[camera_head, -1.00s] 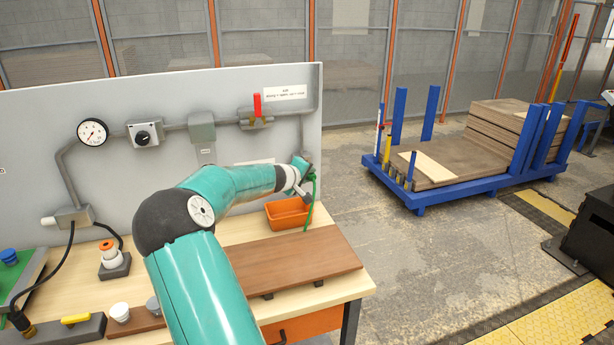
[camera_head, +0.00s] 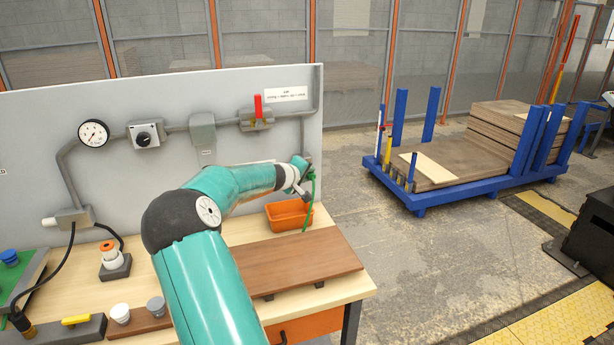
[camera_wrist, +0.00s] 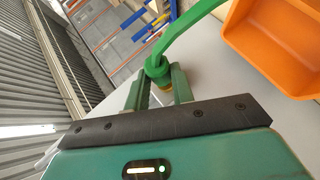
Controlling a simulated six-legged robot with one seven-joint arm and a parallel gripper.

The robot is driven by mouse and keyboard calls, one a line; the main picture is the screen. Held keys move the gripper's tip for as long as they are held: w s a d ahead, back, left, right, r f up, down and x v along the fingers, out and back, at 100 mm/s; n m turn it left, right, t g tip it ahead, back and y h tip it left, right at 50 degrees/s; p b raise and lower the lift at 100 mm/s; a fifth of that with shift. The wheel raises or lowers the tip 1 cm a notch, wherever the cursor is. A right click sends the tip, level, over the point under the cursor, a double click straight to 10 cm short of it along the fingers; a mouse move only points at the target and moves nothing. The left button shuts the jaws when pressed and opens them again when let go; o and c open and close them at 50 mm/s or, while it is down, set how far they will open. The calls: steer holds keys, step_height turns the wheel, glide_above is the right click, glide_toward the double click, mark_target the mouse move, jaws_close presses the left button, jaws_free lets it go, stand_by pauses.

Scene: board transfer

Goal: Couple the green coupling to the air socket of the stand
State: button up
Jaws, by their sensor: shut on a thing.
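The green coupling (camera_wrist: 157,70) sits between the two fingers of my gripper (camera_wrist: 160,82), which is shut on it. A green hose (camera_wrist: 188,25) curves away from the coupling in the wrist view. In the head view my gripper (camera_head: 303,178) is at the right end of the panel, and the hose (camera_head: 312,192) hangs down beside it. The air pipe (camera_head: 304,130) runs down the panel above my gripper. The air socket is hidden behind my gripper or too small to make out. I cannot tell whether the coupling touches it.
An orange bin (camera_head: 288,214) stands on the bench just below my gripper; it also shows in the wrist view (camera_wrist: 285,45). A red-handled valve (camera_head: 257,112) is on the panel above. A brown board (camera_head: 295,262) lies at the front. A blue cart (camera_head: 420,197) stands to the right.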

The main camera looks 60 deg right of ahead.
steer(key=shift+w+d, duration=0.55)
steer(key=o, duration=1.1)
steer(key=shift+c, duration=0.2)
steer(key=v, duration=1.3)
steer(key=shift+a+r, duration=0.2)
steer(key=shift+a, duration=0.1)
